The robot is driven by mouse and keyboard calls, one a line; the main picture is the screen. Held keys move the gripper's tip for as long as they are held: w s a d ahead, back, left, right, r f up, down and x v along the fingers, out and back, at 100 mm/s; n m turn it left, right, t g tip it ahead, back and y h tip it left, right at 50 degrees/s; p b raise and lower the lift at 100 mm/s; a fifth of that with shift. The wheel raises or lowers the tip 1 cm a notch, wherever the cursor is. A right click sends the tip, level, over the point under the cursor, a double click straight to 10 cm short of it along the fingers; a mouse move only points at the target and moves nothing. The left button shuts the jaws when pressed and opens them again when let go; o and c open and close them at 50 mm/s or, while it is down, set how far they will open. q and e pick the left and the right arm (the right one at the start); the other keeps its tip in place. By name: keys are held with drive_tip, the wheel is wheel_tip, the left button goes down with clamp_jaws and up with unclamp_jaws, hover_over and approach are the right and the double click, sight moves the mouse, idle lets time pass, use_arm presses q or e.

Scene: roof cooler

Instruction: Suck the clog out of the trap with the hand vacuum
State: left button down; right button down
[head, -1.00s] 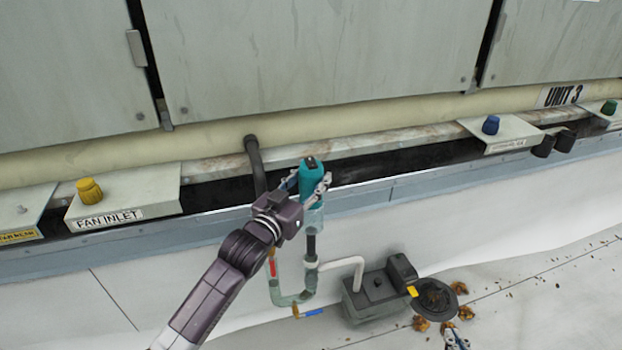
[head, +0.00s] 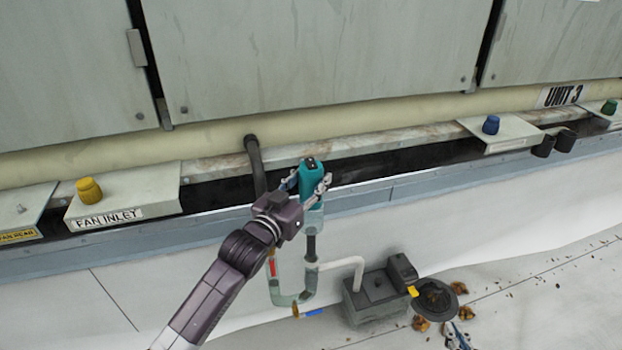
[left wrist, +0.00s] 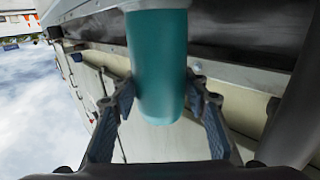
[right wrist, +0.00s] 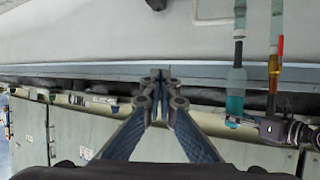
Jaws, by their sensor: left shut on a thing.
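The teal hand vacuum (head: 317,178) stands nearly upright, with a clear cup and a black nozzle below. My left gripper (head: 308,182) is shut around its body, which also shows between the fingers in the left wrist view (left wrist: 158,70). The nozzle points down at the top of the right upright of the U-shaped trap (head: 285,299); I cannot tell how deep it sits. The clog is not visible. My right gripper (right wrist: 160,75) has its fingertips together and empty; in the head view only its tip shows at the bottom edge. The vacuum also shows in the right wrist view (right wrist: 236,92).
A grey pump box (head: 375,295) with a white pipe stands right of the trap. A dark round lid or strainer (head: 435,300) with brown debris lies beside it. A yellow-knobbed fan inlet shelf (head: 125,195) is at left. A metal ledge runs behind.

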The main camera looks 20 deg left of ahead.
drive_tip(key=shift+s+d+f+g, duration=0.1)
drive_tip(key=shift+s+f+g, duration=0.2)
drive_tip(key=shift+f, duration=0.2)
drive_tip(key=shift+s+d+f, duration=0.15)
drive_tip(key=shift+f, duration=0.05)
drive_tip(key=shift+s+d+f+g+h, duration=0.1)
drive_tip(key=shift+s+f+g+h, duration=0.15)
drive_tip(key=shift+f+g+h, duration=0.05)
idle(0.4)
drive_tip(key=shift+s+f, duration=0.2)
drive_tip(key=shift+s+d+f+g+p, duration=0.25)
drive_tip(key=shift+s+f+g+p, duration=0.1)
drive_tip(key=shift+f+g, duration=0.15)
idle(0.4)
drive_tip(key=shift+s+d+f+g, duration=0.2)
drive_tip(key=shift+s+f+g, duration=0.2)
drive_tip(key=shift+s+f, duration=0.25)
idle(0.7)
drive_tip(key=shift+s+f, duration=0.1)
drive_tip(key=shift+s, duration=0.15)
drive_tip(key=shift+s+d+f+h, duration=0.15)
drive_tip(key=shift+h, duration=0.15)
drive_tip(key=shift+s+f+g+p, duration=0.1)
drive_tip(key=shift+s+g+p, duration=0.05)
drive_tip(key=shift+g+p, duration=0.15)
